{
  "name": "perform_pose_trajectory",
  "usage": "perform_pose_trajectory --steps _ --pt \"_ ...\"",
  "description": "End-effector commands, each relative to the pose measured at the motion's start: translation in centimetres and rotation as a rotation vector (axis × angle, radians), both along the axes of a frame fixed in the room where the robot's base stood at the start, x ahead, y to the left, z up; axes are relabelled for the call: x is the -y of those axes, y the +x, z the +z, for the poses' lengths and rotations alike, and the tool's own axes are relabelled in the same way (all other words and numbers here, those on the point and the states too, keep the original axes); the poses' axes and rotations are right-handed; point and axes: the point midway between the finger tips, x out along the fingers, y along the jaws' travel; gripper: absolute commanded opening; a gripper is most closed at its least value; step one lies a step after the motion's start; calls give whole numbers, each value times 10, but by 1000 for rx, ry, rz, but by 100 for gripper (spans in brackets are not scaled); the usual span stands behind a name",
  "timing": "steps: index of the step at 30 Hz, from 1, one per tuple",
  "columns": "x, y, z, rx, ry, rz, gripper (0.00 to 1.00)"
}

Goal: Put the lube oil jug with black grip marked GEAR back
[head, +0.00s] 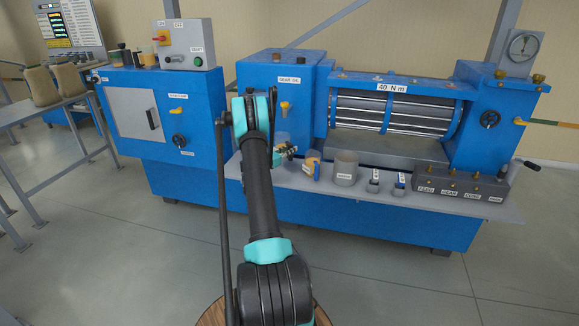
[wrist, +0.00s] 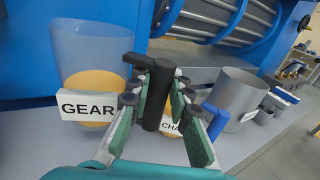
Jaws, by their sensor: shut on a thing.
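The lube oil jug marked GEAR (wrist: 92,55) is a clear cup with amber oil low inside and a white label on its front. It fills the left of the wrist view. My gripper (wrist: 158,92) is shut on its black grip, which stands between the two green-padded fingers. In the head view my gripper (head: 286,151) is over the left part of the grey ledge (head: 225,172), and my arm partly hides the jug. The jug looks upright. I cannot tell whether its base touches the ledge.
A second oil jug (head: 313,166) with a blue grip and a partly hidden label starting CHA stands just right of my gripper. A grey can (head: 345,168) stands right of it, then two small labelled items (head: 373,184). The blue machine (head: 278,107) rises behind.

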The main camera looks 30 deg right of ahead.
Motion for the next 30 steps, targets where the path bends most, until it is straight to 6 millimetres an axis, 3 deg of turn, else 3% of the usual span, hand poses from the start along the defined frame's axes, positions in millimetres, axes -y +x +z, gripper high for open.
perform_pose_trajectory --steps 6,13,21,30 --pt "0 0 -33 0 -1 0 0" --pt "0 0 -48 0 0 0 0" --pt "0 0 -80 0 -1 0 0" --pt "0 0 -83 0 0 0 0"
